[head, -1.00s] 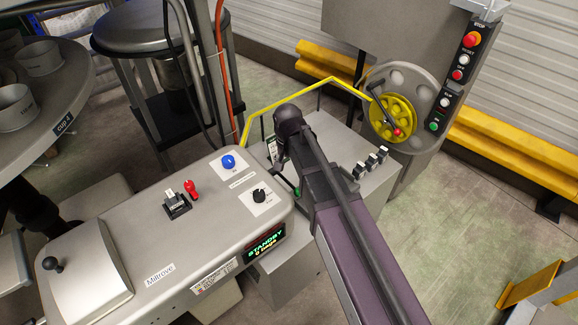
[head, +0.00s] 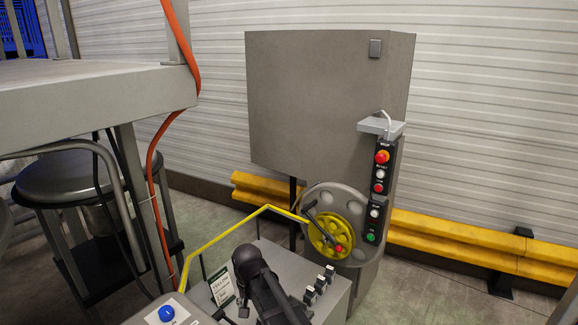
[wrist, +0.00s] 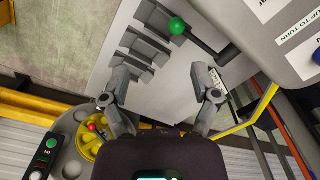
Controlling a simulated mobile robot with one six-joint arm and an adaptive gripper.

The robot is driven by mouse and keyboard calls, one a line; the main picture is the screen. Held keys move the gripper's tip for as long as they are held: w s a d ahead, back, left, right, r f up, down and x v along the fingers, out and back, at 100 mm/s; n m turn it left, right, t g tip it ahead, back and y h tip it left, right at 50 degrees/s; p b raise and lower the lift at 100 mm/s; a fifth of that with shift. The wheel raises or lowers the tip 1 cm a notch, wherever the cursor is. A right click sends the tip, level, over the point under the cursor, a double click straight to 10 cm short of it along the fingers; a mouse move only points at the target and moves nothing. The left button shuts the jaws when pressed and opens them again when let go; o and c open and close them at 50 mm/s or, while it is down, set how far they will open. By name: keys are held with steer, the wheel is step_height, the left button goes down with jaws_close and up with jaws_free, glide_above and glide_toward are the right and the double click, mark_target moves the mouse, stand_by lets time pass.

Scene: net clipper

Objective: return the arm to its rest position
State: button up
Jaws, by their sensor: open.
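In the wrist view my gripper (wrist: 160,82) is open, its two grey fingers spread apart with nothing between them. It hangs over the grey machine top (wrist: 165,98). A lever with a green ball knob (wrist: 177,26) lies ahead of the fingers, apart from them.
A yellow bent rail (head: 225,235) runs beside the arm to a grey wheel with a yellow hub (head: 335,235). A button column (head: 378,185) stands right of it. Several small levers (head: 318,285) sit on the box. A blue button (head: 166,313) is at the bottom edge.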

steer(key=s+d, duration=0.3)
steer(key=d, duration=1.1)
steer(key=s+d, duration=0.3)
steer(key=d, duration=1.1)
steer(key=shift+f+b, duration=0.4)
steer(key=shift+f, duration=0.05)
steer(key=shift+o, duration=0.2)
steer(key=shift+o, duration=1.3)
